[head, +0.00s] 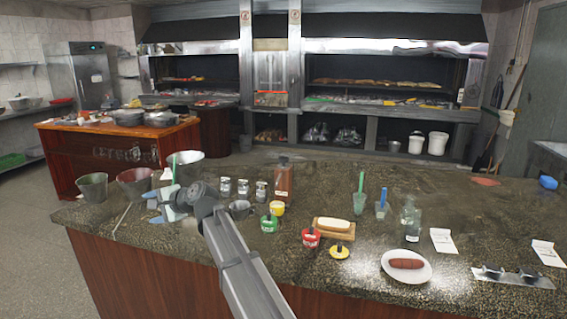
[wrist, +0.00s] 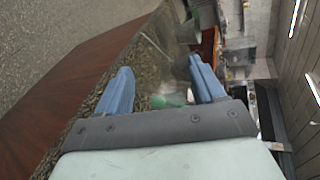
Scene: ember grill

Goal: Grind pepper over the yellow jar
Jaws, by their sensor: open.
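My gripper (head: 154,207) is over the left part of the counter, its blue fingers apart. In the wrist view, my gripper (wrist: 160,68) is open, with no object clearly held. A blurred green thing (wrist: 168,100) shows beyond the finger gap. A small yellow jar-like container (head: 278,209) stands mid-counter, right of my gripper. A low yellow item with a dark top (head: 339,252) lies farther right and nearer the front; I cannot tell which is the yellow jar. A tall reddish-brown bottle (head: 283,182) stands behind the yellow container. I cannot make out a pepper grinder for certain.
Several small lidded glass jars (head: 243,188) stand right of my gripper. A green container (head: 269,223) and a red one (head: 311,238) stand near the front. Metal buckets (head: 92,187) are at the left. A white plate (head: 388,272) holds a sausage at the right.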

